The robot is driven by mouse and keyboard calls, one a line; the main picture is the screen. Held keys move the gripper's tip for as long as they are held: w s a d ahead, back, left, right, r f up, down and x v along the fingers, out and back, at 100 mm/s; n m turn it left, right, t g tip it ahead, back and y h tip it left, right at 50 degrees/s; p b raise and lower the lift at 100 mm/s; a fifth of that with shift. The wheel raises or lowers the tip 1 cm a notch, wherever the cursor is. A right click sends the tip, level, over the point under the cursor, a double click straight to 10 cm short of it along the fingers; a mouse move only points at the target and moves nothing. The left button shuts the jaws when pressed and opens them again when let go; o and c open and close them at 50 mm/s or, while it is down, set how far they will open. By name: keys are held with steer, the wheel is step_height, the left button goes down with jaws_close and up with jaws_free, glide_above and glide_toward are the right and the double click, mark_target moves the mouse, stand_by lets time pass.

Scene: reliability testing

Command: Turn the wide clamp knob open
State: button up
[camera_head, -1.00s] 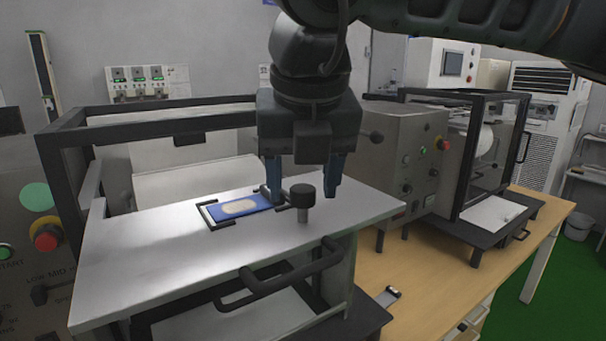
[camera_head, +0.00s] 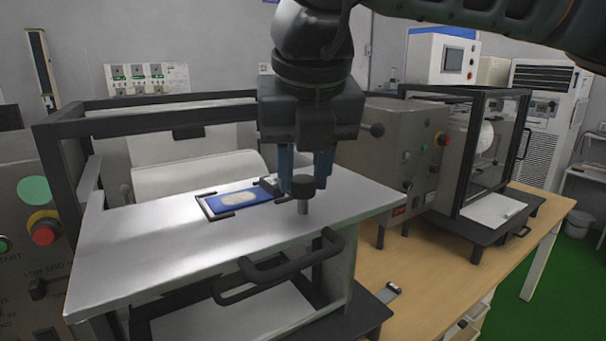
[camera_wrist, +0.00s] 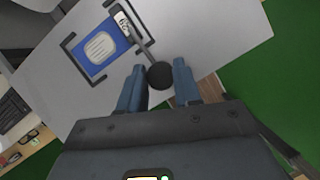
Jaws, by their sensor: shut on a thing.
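The black round clamp knob (camera_head: 303,187) stands on a short metal post near the front right of the metal plate (camera_head: 140,245). It also shows in the wrist view (camera_wrist: 160,75), joined to a dark bar that runs to the clamp at the blue sample card. The blue card (camera_head: 255,204) with a pale oval patch lies in a black frame (camera_head: 207,208), left of the knob. My gripper (camera_head: 306,172) points down with its blue fingers on either side of the knob, shut on it. In the wrist view the knob sits between the fingertips (camera_wrist: 159,70).
A dark frame (camera_head: 150,125) stands around the back of the plate. A grey control box (camera_head: 385,150) stands close right of my gripper. The wooden table (camera_head: 440,262) is mostly clear at front right.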

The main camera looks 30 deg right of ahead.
steer(key=f+n+b, duration=0.1)
steer(key=b, duration=0.3)
steer(key=n+y+b, duration=0.1)
steer(key=b, duration=0.1)
steer(key=shift+r+t+b, duration=0.1)
steer(key=shift+t+b, duration=0.2)
steer(key=shift+b, duration=0.05)
steer(key=n+b, duration=0.2)
steer(key=n+y+b, duration=0.1)
steer(key=n+b, duration=0.1)
steer(key=shift+r+y+b, duration=0.2)
steer(key=shift+y+b, duration=0.1)
steer(key=n+y+b, duration=0.1)
steer(key=n, duration=0.2)
steer(key=n+y, duration=0.1)
steer(key=n, duration=0.1)
steer(key=shift+d+r+n+g+b, duration=0.15)
steer(key=shift+n+g+b, duration=0.25)
steer(key=n+g, duration=0.1)
steer(key=n, duration=0.1)
steer(key=n+y, duration=0.1)
steer(key=n, duration=0.2)
steer(key=shift+w+r+n+g, duration=0.1)
steer(key=shift+n+g, duration=0.2)
steer(key=shift+g, duration=0.1)
steer(key=o, duration=1)
steer(key=shift+o, duration=0.2)
steer(key=v, duration=0.7)
steer(key=shift+d+r, duration=0.25)
steer(key=shift+r, duration=0.05)
